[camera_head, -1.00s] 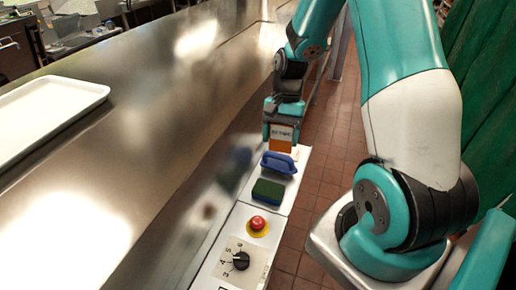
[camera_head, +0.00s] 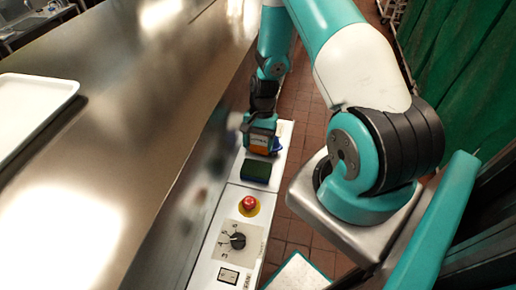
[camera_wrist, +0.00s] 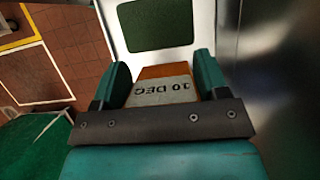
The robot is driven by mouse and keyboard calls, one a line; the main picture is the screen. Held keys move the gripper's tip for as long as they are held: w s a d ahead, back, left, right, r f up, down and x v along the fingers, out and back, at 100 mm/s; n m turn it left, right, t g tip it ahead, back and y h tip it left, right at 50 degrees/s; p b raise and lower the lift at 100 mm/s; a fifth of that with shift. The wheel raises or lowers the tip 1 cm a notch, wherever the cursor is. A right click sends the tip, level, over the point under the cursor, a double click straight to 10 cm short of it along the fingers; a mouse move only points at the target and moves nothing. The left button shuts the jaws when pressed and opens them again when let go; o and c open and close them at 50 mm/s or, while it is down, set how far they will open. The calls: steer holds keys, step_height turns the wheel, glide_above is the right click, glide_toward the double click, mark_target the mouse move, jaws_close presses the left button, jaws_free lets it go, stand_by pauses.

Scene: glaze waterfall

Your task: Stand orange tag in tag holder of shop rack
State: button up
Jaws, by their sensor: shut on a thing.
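The orange tag (camera_head: 259,150) has an orange lower part and a pale band. In the wrist view the tag (camera_wrist: 163,90) shows the lettering "10 DEG", upside down. My gripper (camera_head: 261,138) is shut on it. The two teal fingers of my gripper (camera_wrist: 161,80) stand on either side of the tag. The gripper is low over a white surface; I cannot tell whether the tag touches it. I cannot make out the shop rack's tag holder.
A blue object (camera_head: 279,146) is partly hidden by my gripper. A steel counter (camera_head: 150,110) with a white tray (camera_head: 35,100) fills the left. A tiled floor and green curtain (camera_head: 440,60) are at right.

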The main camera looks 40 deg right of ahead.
mark_target(259, 146)
steer(key=shift+f+p, duration=0.4)
steer(key=shift+f, duration=1.6)
steer(key=shift+f, duration=0.15)
steer(key=o, duration=1)
steer(key=shift+c, duration=0.2)
